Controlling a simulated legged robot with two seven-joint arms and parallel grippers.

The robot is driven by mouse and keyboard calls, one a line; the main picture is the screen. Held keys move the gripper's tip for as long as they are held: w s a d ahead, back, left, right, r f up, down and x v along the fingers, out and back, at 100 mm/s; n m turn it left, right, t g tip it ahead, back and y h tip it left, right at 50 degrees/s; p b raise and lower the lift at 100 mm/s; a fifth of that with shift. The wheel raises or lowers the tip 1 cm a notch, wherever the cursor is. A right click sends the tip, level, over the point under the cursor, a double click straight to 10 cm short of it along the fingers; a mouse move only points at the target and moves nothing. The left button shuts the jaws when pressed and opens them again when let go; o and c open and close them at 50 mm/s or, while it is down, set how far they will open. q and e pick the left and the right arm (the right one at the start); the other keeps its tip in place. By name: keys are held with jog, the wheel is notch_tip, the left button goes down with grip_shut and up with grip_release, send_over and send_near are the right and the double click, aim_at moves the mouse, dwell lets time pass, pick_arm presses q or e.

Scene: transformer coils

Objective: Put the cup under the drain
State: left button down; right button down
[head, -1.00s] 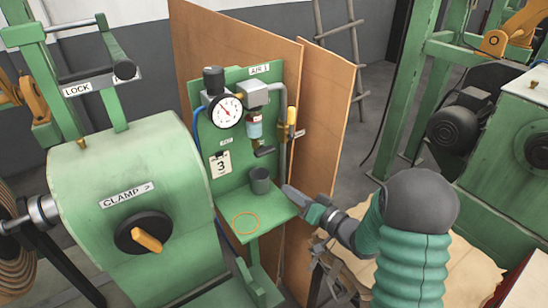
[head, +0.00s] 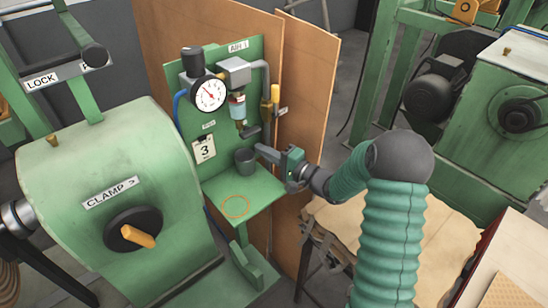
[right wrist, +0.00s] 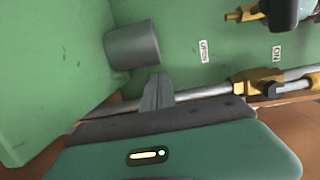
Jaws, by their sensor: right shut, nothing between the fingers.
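The dark grey cup (head: 245,160) stands upright at the back of the small green shelf (head: 262,187). It also shows in the right wrist view (right wrist: 132,45), just beyond my fingers. The drain (head: 240,124) is at the lower end of the filter bowl (head: 237,107) on the green panel, above the shelf. An orange ring (head: 235,207) is marked on the shelf in front of the cup. My right gripper (head: 262,150) is shut and empty, with its tips close to the cup's right side. I cannot tell whether they touch it. My left gripper is not in view.
The green clamp machine (head: 110,165) stands close on the left of the shelf. A gauge (head: 209,95), a pipe (head: 266,85) and a yellow-handled valve (head: 275,95) are on the panel above. The shelf's front is clear.

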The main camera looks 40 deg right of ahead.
aim_at(245, 163)
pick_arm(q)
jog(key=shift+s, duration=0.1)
pick_arm(e)
jog(key=shift+w+a+r+y, duration=0.2)
jog(key=shift+a+y, duration=0.1)
jog(key=shift+a, duration=0.3)
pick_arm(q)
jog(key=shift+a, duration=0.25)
pick_arm(e)
jog(key=shift+w+f, duration=0.1)
jog(key=shift+w, duration=0.05)
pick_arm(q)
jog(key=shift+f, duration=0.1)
